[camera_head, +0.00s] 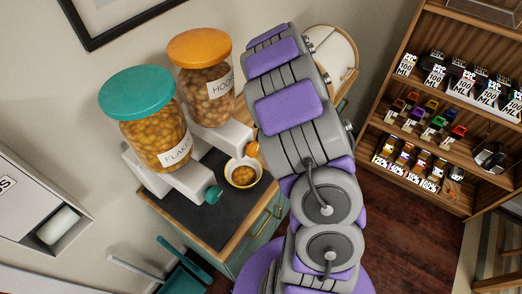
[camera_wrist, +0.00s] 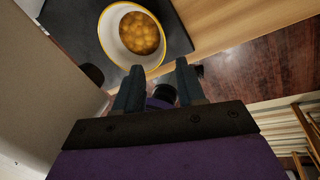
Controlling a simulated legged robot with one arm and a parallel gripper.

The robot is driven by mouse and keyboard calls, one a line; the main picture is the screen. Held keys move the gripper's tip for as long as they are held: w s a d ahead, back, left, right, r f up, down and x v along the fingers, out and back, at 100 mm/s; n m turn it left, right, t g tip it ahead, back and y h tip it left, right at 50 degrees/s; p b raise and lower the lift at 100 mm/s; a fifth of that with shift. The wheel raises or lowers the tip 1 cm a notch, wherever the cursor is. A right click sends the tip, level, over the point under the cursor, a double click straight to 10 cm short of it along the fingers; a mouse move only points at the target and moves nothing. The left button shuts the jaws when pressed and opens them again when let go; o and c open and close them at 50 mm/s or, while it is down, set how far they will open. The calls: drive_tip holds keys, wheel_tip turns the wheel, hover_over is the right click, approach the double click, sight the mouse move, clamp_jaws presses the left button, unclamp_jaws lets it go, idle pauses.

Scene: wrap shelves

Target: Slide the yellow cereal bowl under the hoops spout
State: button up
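The yellow-rimmed white cereal bowl (camera_head: 232,163) stands on the dark mat beside the orange spout (camera_head: 254,149) of the hoops dispenser (camera_head: 206,84). Round golden cereal fills its bottom. Whether the rim lies directly below the spout opening is hard to tell. The bowl's rim (camera_wrist: 107,30) also shows in the wrist view, beyond my fingertips. My gripper (camera_wrist: 157,80) is open and empty, its two dark fingers apart and not touching the bowl. In the head view my arm hides the gripper.
The flakes dispenser (camera_head: 148,118) with a teal lid and teal spout (camera_head: 213,195) stands left of the hoops one. The mat (camera_head: 207,218) is clear in front. A stocked wooden shelf (camera_head: 450,105) stands right. A teal dustpan (camera_head: 183,277) is at lower left.

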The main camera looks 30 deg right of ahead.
drive_tip(key=shift+v, duration=2.3)
